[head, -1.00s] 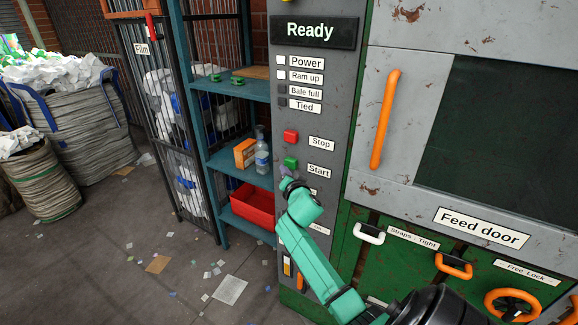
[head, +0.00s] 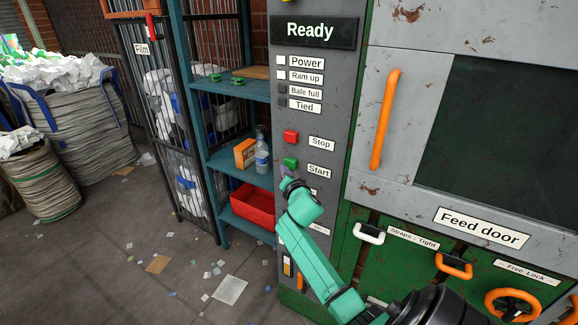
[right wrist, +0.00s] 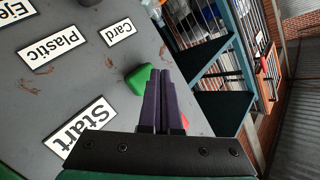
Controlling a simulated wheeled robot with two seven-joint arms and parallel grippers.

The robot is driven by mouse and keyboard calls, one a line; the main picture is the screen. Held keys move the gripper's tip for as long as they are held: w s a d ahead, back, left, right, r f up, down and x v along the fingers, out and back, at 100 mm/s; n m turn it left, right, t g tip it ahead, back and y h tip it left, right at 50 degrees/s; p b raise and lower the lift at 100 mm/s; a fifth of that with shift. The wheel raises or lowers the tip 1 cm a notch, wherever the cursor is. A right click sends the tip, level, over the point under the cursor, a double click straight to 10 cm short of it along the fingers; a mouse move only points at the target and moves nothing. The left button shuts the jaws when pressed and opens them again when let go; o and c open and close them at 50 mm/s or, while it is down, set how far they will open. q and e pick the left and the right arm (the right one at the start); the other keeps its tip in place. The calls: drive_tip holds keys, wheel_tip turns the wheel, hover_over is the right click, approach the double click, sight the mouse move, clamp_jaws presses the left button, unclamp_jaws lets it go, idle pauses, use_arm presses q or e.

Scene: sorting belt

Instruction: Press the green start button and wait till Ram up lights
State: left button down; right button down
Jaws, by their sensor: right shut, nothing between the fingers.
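The green start button (head: 291,162) sits on the grey control panel (head: 304,214), left of and slightly above the Start label (head: 319,171). My right gripper (head: 285,174) is shut and empty, with its tips just below the button. In the right wrist view the closed purple fingers (right wrist: 160,82) overlap the edge of the green button (right wrist: 137,80). I cannot tell whether they touch it. The lamp squares beside Power (head: 281,60) and Ram up (head: 281,75) are white. Those beside Bale full and Tied are dark. The display (head: 311,32) reads Ready. My left gripper is out of view.
A red stop button (head: 291,136) sits above the green one. Teal shelves (head: 235,160) with a bottle, an orange box and a red bin (head: 253,205) stand left of the panel. The feed door's orange handle (head: 385,120) is on the right.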

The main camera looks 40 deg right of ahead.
drive_tip(key=shift+w+d, duration=0.15)
drive_tip(key=shift+d, duration=0.25)
